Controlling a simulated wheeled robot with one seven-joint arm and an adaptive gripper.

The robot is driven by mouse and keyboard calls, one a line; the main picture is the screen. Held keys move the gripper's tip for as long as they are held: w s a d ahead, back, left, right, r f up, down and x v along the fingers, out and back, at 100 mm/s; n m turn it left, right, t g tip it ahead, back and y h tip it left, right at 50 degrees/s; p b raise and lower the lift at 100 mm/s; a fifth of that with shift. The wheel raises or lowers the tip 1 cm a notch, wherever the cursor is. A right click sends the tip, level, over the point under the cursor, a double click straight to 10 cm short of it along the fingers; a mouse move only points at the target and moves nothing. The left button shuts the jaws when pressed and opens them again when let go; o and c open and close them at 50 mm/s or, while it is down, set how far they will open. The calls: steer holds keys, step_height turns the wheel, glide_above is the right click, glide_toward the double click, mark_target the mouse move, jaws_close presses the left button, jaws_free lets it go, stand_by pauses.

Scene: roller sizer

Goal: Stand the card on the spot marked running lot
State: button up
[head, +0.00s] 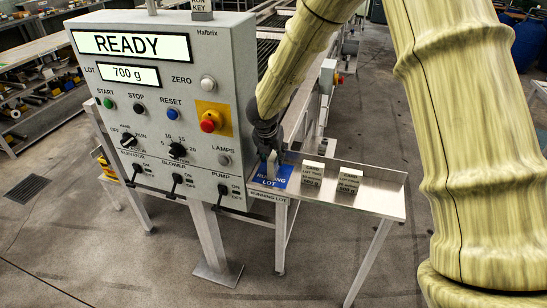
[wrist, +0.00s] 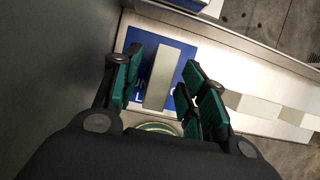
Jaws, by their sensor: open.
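The running lot spot is a blue patch (head: 284,171) with white lettering on the left end of a narrow metal shelf. It also shows in the wrist view (wrist: 134,38). A pale grey card (wrist: 163,78) is on the blue patch, seen from above, and appears to stand upright. In the head view my gripper partly hides it. My gripper (head: 268,154) is low over the patch. In the wrist view its green-padded fingers (wrist: 165,85) are open on either side of the card, with blue showing in the gaps. The card's lettering cannot be read.
Two more lettered block-like cards, one (head: 312,174) nearer and one (head: 348,182) farther right, stand on the metal shelf (head: 385,196). The grey control panel (head: 150,75), reading READY and 700 g, rises close at the left. The shelf's right end is clear.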

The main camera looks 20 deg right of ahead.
steer(key=b+v, duration=0.2)
steer(key=v, duration=0.8)
steer(key=shift+r, duration=0.15)
steer(key=shift+s, duration=0.1)
stand_by(1.9)
